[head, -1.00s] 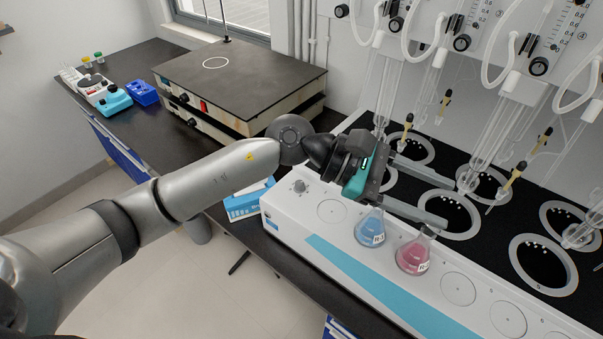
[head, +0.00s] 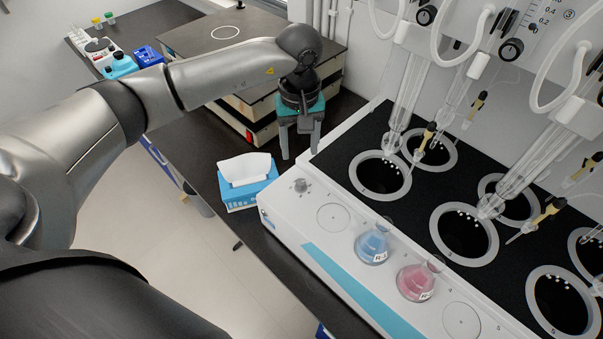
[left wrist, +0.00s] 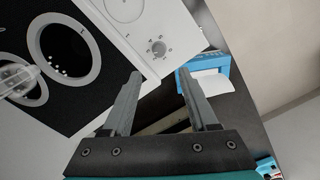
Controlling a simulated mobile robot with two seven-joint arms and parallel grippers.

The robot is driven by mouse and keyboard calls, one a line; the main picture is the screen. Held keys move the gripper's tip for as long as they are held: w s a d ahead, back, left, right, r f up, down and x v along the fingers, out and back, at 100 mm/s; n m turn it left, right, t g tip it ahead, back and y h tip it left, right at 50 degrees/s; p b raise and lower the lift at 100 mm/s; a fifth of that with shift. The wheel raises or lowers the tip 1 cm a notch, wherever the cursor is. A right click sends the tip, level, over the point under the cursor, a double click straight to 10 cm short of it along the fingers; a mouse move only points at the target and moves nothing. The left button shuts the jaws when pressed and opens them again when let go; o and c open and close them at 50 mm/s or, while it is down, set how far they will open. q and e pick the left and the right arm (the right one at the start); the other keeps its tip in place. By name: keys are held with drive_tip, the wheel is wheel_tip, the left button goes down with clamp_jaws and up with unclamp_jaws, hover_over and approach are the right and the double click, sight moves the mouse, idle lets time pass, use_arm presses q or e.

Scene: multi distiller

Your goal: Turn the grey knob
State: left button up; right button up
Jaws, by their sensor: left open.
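The grey knob (head: 300,186) sits on the white front panel of the distiller (head: 285,224), near its left end. It also shows in the left wrist view (left wrist: 158,47), with tick marks around it. My left gripper (head: 301,155) is open and empty, fingers pointing down, above and behind the knob in the head view. In the left wrist view its two fingertips (left wrist: 161,74) are apart, and the knob lies beyond them, between them and nearer the left one. The gripper does not touch the knob. My right gripper is not in view.
A blue tissue box (head: 240,195) stands left of the distiller. A blue flask (head: 373,246) and a pink flask (head: 416,281) stand on the front panel. Glass tubes (head: 405,105) hang over the round wells.

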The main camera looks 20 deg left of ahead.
sight(300, 181)
use_arm(q)
wheel_tip(300, 181, down, 11)
drive_tip(key=shift+f+p, duration=0.1)
drive_tip(key=shift+p, duration=0.3)
drive_tip(key=shift+c, duration=0.2)
clamp_jaws()
